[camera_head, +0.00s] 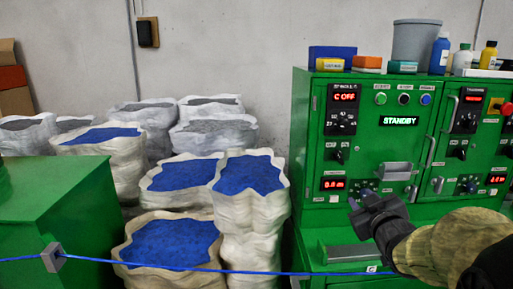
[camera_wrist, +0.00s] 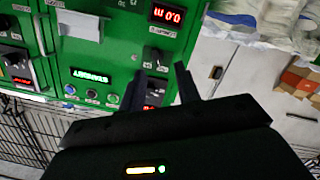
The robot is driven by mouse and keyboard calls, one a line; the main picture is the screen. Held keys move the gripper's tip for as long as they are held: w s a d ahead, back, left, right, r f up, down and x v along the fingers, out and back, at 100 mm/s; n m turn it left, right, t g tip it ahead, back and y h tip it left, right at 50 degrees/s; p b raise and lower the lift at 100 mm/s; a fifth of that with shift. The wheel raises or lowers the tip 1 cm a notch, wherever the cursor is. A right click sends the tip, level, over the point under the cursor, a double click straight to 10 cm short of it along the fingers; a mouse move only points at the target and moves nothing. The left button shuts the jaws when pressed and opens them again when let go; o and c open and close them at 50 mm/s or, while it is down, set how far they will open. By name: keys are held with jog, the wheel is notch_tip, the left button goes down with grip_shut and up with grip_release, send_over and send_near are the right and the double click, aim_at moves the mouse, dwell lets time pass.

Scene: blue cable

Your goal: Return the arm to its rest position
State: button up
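My gripper (camera_head: 358,204) is in front of the lower left part of the green control cabinet (camera_head: 305,150), with my arm coming in from the right. In the wrist view its two fingers (camera_wrist: 160,72) stand apart, with only the panel seen between them, so it is open and empty. The blue cable (camera_head: 200,268) runs nearly level across the bottom of the head view, below my gripper and apart from it. It passes through a small grey clip (camera_head: 52,257) on the left and reaches the cabinet's lower front. The cable is not visible in the wrist view.
White sacks of blue granules (camera_head: 250,175) stand left of the cabinet. A green box-like unit (camera_head: 60,200) is at the far left. Bottles and a grey bucket (camera_head: 416,42) stand on the cabinet. Knobs, handles and a "STANDBY" display (camera_head: 399,121) are on its front.

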jog(key=s+a+f+m+g+p, duration=0.4)
jog(key=s+a+f+g+p, duration=0.3)
jog(key=s+a+f+g, duration=0.6)
jog(key=s+f, duration=0.2)
jog(key=s, duration=0.2)
jog(key=shift+a+m+g+y, duration=0.15)
jog(key=shift+m+g+y, duration=0.15)
jog(key=shift+g+y, duration=0.1)
